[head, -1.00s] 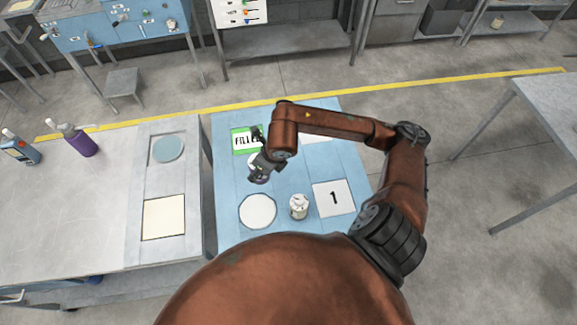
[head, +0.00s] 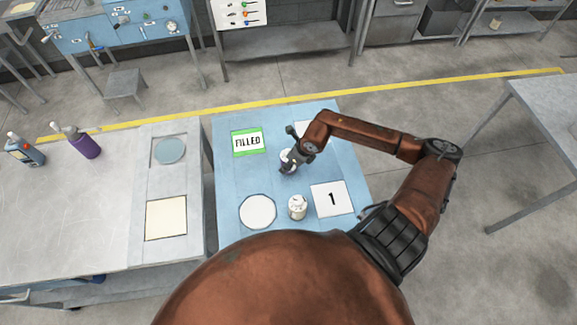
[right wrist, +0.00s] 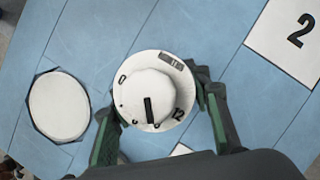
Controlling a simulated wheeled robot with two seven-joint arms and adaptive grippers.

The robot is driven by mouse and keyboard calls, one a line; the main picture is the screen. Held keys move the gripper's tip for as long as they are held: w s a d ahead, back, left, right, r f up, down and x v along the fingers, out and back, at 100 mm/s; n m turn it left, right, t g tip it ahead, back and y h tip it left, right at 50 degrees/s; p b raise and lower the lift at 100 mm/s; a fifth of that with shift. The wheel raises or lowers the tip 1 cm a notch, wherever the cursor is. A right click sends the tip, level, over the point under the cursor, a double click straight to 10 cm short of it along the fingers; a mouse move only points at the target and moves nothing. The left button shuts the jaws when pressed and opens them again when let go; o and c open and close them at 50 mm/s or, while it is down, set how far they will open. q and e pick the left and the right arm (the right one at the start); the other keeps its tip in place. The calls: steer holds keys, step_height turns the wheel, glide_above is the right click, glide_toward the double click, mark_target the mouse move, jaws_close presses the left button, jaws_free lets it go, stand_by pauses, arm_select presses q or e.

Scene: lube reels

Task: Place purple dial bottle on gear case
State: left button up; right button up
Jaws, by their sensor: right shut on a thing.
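A purple bottle (head: 86,145) with a grey-white top stands on the grey table at the left. My right gripper (head: 290,163) is over the blue table, between the FILLED card and a partly hidden card. It is shut on a white round dial piece (right wrist: 152,95) with a dark pointer and numbers, with one finger on each side in the right wrist view. The dial piece also shows at the gripper in the head view (head: 286,157). I cannot tell whether it touches the table. I cannot identify a gear case. My left gripper is not in view.
The grey table holds a blue-grey bottle (head: 25,150), a round blue pad (head: 170,150) and a cream square (head: 166,217).

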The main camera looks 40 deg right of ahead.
step_height(320, 180, down, 2)
steer(key=shift+f+p, duration=0.25)
steer(key=shift+p, duration=0.05)
steer(key=shift+f, duration=0.3)
steer(key=o, duration=1.4)
steer(key=shift+r, duration=0.15)
steer(key=shift+s+r, duration=0.1)
steer(key=shift+r, duration=0.15)
steer(key=b+v, duration=0.1)
steer(key=v, duration=1)
steer(key=shift+s+r, duration=0.2)
